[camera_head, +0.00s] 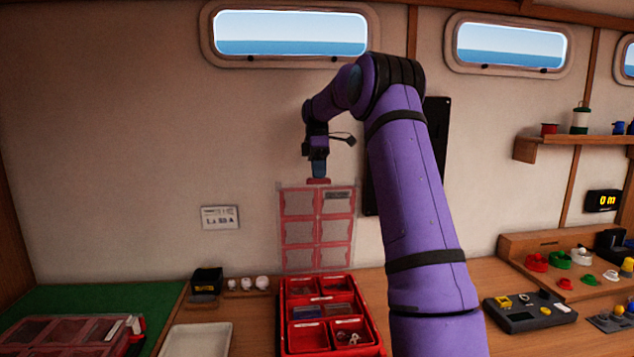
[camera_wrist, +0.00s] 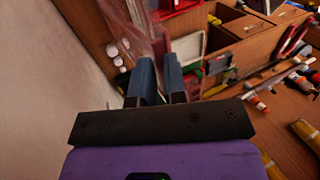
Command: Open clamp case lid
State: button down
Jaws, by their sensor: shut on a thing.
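The red clamp case (camera_head: 283,318) stands on the bench at the lower middle of the head view, its compartments holding small parts. Its clear lid with red-edged panels (camera_head: 317,216) stands upright behind the open case. My gripper (camera_head: 319,172) is above the lid, shut on the red tab (camera_head: 318,181) at its top edge. In the wrist view my gripper's blue fingers (camera_wrist: 161,85) point at the pinkish clear lid (camera_wrist: 146,32). The fingers' grip on the tab is hard to make out there.
A second case with a closed clear lid (camera_head: 65,335) lies on the green mat (camera_head: 140,297) at left. A white tray (camera_head: 197,340) is beside the open case. A dark control box (camera_head: 530,311) lies at right. The wall is close behind the raised lid.

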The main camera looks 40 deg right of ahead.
jog(key=shift+w+d+f, duration=0.5)
jog(key=shift+w+d, duration=0.1)
jog(key=shift+w, duration=0.15)
jog(key=shift+w+d+f, duration=0.45)
jog(key=shift+w+d, duration=0.1)
jog(key=shift+w, duration=0.2)
jog(key=c, duration=0.9)
grip_release()
jog(key=shift+w+d+f, duration=0.1)
jog(key=shift+r, duration=0.7)
jog(key=c, duration=0.4)
jog(key=s+a+r, duration=0.1)
jog(key=s+a, duration=0.1)
jog(key=s, duration=0.2)
jog(key=s+a+r, duration=0.2)
jog(key=s+a, duration=0.1)
jog(key=s, duration=0.2)
jog(key=s+a+r, duration=0.1)
jog(key=s+a, duration=0.1)
jog(key=s, duration=0.3)
jog(key=shift+s+a+r, duration=0.15)
jog(key=shift+s+r, duration=0.05)
jog(key=shift+r, duration=0.15)
